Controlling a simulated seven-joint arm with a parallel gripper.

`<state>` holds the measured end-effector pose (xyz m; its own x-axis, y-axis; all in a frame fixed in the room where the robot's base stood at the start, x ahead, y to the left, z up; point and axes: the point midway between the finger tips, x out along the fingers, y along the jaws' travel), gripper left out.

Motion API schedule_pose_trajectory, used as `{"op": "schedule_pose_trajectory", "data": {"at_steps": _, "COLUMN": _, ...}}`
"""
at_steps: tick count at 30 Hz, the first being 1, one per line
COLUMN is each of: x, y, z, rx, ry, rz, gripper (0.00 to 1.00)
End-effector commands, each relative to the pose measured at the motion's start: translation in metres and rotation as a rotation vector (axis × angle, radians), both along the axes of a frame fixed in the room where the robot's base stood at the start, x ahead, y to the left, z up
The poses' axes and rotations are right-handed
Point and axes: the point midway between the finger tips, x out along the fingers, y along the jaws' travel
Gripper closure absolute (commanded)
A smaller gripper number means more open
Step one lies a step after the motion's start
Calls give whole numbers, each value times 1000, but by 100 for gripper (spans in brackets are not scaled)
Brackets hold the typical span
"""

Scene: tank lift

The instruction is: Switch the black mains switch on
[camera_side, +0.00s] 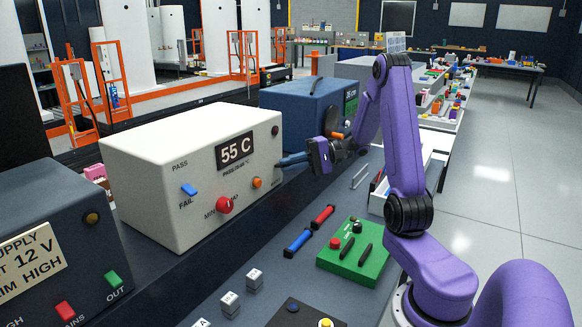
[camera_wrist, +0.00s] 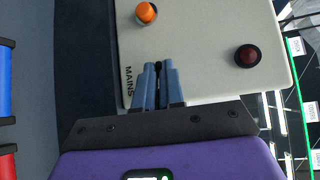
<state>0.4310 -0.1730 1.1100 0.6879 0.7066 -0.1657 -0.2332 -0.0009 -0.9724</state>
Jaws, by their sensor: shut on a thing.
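The black mains switch (camera_wrist: 158,68) is a small dark lever on the front of the pale instrument box (camera_side: 165,165), beside the printed word MAINS (camera_wrist: 128,82). My gripper (camera_wrist: 158,72) has its blue-grey fingers shut on the switch, one on each side. In the side view my gripper (camera_side: 283,162) touches the box's right end and hides the switch. The box's display (camera_side: 235,151) reads 55 C. A dark red lamp (camera_wrist: 248,55) on the box looks unlit. Which way the switch is thrown cannot be told.
A dark power supply (camera_side: 60,235) stands left, a blue box (camera_side: 300,105) behind. A green board (camera_side: 353,255) and red and blue cylinders (camera_side: 298,243) lie on the bench.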

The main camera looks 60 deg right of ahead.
Motion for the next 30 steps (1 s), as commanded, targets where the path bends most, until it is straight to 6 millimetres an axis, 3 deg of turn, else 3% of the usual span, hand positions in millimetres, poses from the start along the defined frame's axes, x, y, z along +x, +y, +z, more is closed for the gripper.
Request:
{"op": "schedule_pose_trajectory", "data": {"at_steps": 9, "x": 1, "y": -2, "z": 5, "rx": -1, "ry": 112, "rz": -3, "gripper": 100}}
{"op": "schedule_pose_trajectory", "data": {"at_steps": 24, "x": 1, "y": -2, "z": 5, "rx": 1, "ry": 130, "rz": -3, "gripper": 100}}
{"op": "schedule_pose_trajectory", "data": {"at_steps": 25, "x": 1, "y": -2, "z": 5, "rx": 1, "ry": 130, "rz": -3, "gripper": 82}}
{"op": "schedule_pose_trajectory", "data": {"at_steps": 30, "x": 1, "y": -1, "z": 5, "rx": 0, "ry": 129, "rz": -2, "gripper": 81}}
